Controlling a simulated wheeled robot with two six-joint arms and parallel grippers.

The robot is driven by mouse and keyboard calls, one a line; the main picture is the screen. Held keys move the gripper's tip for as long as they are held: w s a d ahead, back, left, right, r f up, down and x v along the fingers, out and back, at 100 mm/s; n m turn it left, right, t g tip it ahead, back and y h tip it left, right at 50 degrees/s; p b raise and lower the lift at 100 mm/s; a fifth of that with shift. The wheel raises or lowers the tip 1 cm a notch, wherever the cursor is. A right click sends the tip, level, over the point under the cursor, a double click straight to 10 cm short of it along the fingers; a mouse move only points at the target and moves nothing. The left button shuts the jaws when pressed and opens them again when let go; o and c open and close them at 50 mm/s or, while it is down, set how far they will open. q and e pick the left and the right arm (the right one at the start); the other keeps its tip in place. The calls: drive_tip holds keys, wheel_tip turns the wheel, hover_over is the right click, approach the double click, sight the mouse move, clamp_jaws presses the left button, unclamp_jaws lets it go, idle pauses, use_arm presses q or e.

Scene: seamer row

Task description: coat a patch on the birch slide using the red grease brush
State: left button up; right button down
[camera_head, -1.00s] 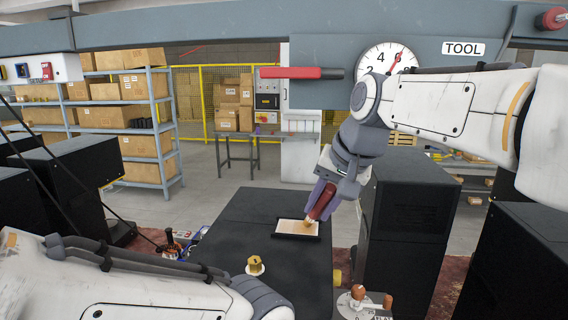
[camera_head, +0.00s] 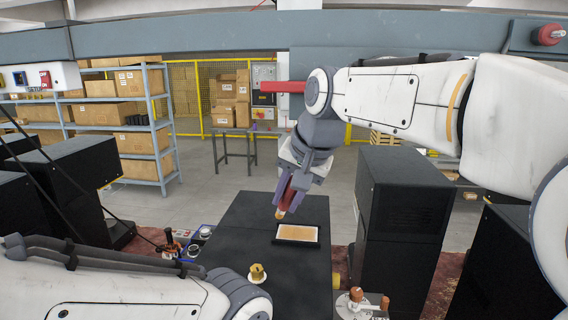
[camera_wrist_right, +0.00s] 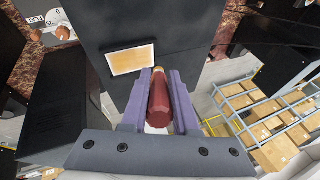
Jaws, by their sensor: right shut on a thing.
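The birch slide (camera_head: 298,233) lies in a dark tray on the black bench top. Its face is tan-orange with a pale border; it also shows in the right wrist view (camera_wrist_right: 132,59). My right gripper (camera_head: 287,203) is shut on the red grease brush (camera_wrist_right: 159,103), which points down with a pale tip. In the head view the tip is by the slide's far left corner; in the wrist view it is to the right of the slide, off its face. The tip's height is hard to tell. My left gripper is out of view; only its arm shows.
A brass-coloured piece on a white disc (camera_head: 257,272) stands on the bench nearer me. Dark cabinets (camera_head: 404,205) stand to the right. Small items (camera_head: 180,243) lie left of the bench. The bench top (camera_head: 245,221) left of the slide is bare.

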wheel_tip(320, 180, up, 2)
drive_tip(key=shift+p, duration=0.65)
wheel_tip(320, 180, up, 3)
drive_tip(key=p, duration=0.2)
drive_tip(key=shift+p, duration=0.3)
drive_tip(key=shift+a+f, duration=0.1)
drive_tip(key=shift+a, duration=0.05)
